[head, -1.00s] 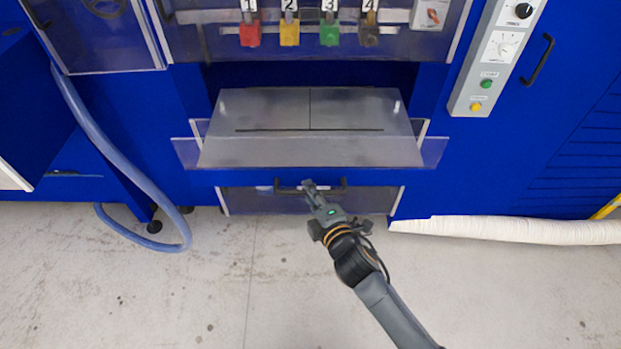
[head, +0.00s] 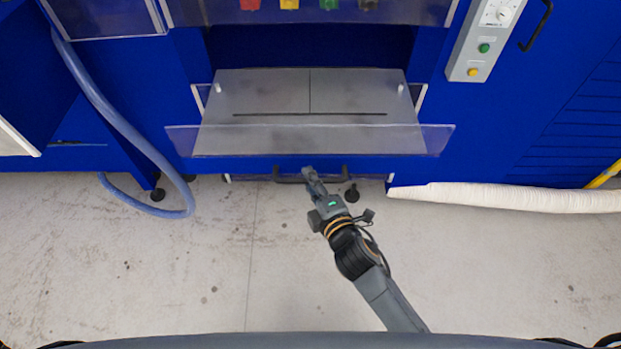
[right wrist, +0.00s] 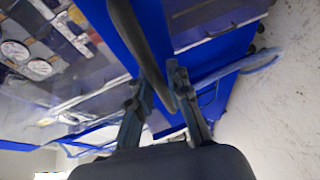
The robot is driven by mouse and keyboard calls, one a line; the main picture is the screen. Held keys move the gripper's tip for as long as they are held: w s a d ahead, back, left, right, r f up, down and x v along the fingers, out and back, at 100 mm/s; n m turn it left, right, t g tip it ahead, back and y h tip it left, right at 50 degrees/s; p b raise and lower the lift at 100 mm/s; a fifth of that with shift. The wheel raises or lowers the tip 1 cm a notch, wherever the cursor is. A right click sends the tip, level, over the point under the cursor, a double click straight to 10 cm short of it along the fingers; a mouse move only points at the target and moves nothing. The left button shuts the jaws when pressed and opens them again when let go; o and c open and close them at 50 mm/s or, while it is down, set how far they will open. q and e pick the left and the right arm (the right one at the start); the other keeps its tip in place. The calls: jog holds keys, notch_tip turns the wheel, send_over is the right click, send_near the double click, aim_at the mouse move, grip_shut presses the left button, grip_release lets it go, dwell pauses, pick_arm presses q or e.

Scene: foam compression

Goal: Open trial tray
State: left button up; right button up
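The trial tray appears to be the low clear-fronted unit with the black bar handle (head: 311,179) under the blue machine. In the head view its front panel is hardly visible; the pale side edge (head: 390,178) shows below the blue beam. My right gripper (head: 312,175) is at the middle of the handle. My left gripper is not in view.
A grey plate (head: 300,91) with a clear guard (head: 320,140) sits above the handle. A blue hose (head: 125,125) hangs at left. A white hose (head: 510,196) lies at right. The floor (head: 180,265) in front is open.

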jog(key=shift+o, duration=0.8)
jog(key=v, duration=1.2)
jog(key=s+d+f+m+g+h, duration=0.1)
jog(key=s+d+f+m+g, duration=0.15)
jog(key=f, duration=0.75)
jog(key=s+d+f+m+g+h, duration=0.2)
jog(key=d+f+m, duration=0.15)
jog(key=f, duration=0.65)
jog(key=s+d+f+m+g+h, duration=0.1)
jog(key=s+d+f+m+g, duration=0.15)
jog(key=f, duration=0.85)
jog(key=s+d+f+m+g+h, duration=0.1)
jog(key=s+d+f+m+g, duration=0.2)
jog(key=s+d+f+m, duration=0.2)
jog(key=s+d+f+m+g+h, duration=0.1)
jog(key=s+d+f+m+g, duration=0.2)
jog(key=s+f, duration=0.8)
jog(key=s+d+m, duration=0.2)
jog(key=s, duration=0.6)
jog(key=shift+f+m+g, duration=0.25)
jog(key=shift+m+g, duration=0.1)
jog(key=shift+g, duration=0.05)
jog(key=shift+w, duration=0.1)
